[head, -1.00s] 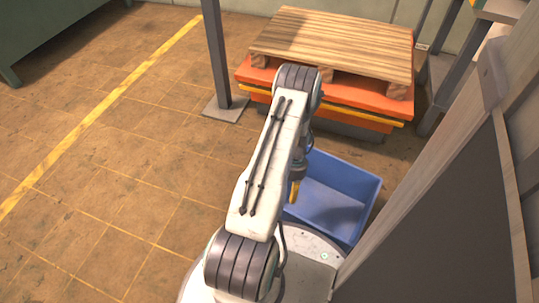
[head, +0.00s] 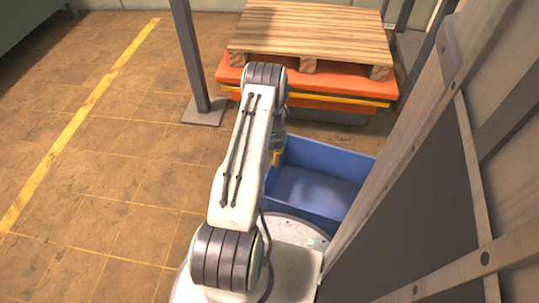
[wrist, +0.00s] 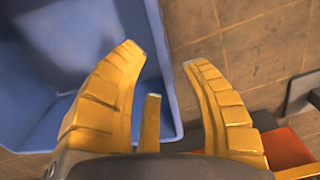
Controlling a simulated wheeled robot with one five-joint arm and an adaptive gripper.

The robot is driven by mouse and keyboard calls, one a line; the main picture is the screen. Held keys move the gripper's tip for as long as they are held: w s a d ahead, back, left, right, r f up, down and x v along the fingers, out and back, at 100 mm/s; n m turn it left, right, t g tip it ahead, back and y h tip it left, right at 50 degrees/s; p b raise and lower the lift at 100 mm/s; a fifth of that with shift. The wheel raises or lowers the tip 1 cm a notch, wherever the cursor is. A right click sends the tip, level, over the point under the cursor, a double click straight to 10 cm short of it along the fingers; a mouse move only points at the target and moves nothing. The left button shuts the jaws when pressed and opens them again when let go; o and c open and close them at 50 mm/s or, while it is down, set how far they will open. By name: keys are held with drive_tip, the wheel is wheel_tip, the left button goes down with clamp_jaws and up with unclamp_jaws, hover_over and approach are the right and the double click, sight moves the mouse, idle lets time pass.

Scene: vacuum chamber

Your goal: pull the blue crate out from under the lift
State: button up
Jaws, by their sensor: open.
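The blue crate (head: 312,192) stands on the floor in front of the orange lift (head: 300,92), clear of its deck in the head view. It is empty where I can see inside. Its right end is hidden behind a grey panel. My gripper (head: 276,158) is at the crate's left side, partly hidden by my arm. In the wrist view my gripper (wrist: 160,60) is open, with its yellow fingers spread. The crate (wrist: 60,50) fills the left of that view, and its side wall passes between the fingertips. I cannot tell whether the fingers touch it.
A wooden pallet (head: 310,35) lies on the lift. A dark post (head: 190,60) stands left of the lift. A tall grey panel with a light frame (head: 420,200) is close on the right. The tiled floor on the left is open, with a yellow line (head: 75,125).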

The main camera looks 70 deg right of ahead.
drive_tip(key=shift+s+m, duration=0.1)
drive_tip(key=shift+m, duration=0.2)
wheel_tip(320, 180, down, 7)
drive_tip(key=b, duration=0.3)
drive_tip(key=shift+f, duration=0.2)
idle(0.5)
clamp_jaws()
idle(0.4)
